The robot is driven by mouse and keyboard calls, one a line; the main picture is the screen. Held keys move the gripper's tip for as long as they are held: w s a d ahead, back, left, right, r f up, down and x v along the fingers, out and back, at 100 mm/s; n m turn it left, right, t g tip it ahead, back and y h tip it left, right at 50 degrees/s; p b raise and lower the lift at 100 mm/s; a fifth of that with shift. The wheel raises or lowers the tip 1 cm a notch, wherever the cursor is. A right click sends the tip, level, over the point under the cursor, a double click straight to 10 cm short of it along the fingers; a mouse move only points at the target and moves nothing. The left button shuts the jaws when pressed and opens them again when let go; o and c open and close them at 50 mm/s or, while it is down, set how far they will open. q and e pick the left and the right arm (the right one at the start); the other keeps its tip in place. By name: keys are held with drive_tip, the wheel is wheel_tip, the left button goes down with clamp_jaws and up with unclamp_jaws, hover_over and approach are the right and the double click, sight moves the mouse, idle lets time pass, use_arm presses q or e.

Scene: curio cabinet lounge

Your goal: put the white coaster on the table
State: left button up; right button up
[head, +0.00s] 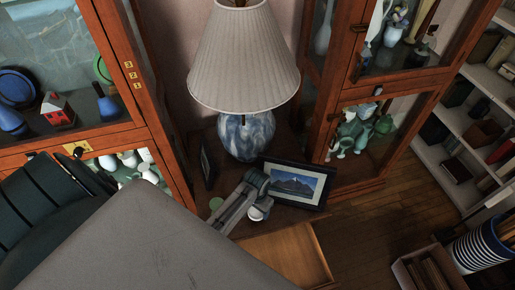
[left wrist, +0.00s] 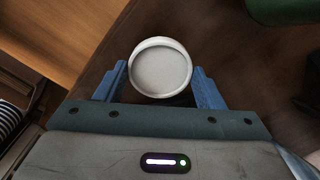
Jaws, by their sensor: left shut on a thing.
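The white coaster (left wrist: 160,69) is round with a raised rim. In the left wrist view it sits between the two blue fingers of my left gripper (left wrist: 160,80), which is shut on it. In the head view my left gripper (head: 258,205) is by the front of the small lamp table (head: 229,180), left of a framed picture. A small white patch (head: 256,213) at the gripper is probably the coaster. The coaster appears held in the air. My right gripper is not in view.
A blue-and-white lamp (head: 246,135), a framed mountain picture (head: 294,184) and a green disc (head: 215,203) crowd the table. A wooden drawer (head: 290,252) juts out at the front. Glass cabinets flank it. A dark green armchair (head: 40,205) stands left; a striped basket (head: 480,250) stands right.

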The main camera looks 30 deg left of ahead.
use_arm(q)
drive_tip(key=shift+w+a, duration=0.15)
drive_tip(key=shift+w, duration=0.25)
drive_tip(key=shift+f+p, duration=0.3)
drive_tip(key=shift+f, duration=1.45)
drive_tip(key=shift+f, duration=0.15)
drive_tip(key=o, duration=1)
wheel_tip(320, 180, up, 12)
drive_tip(key=shift+r, duration=0.15)
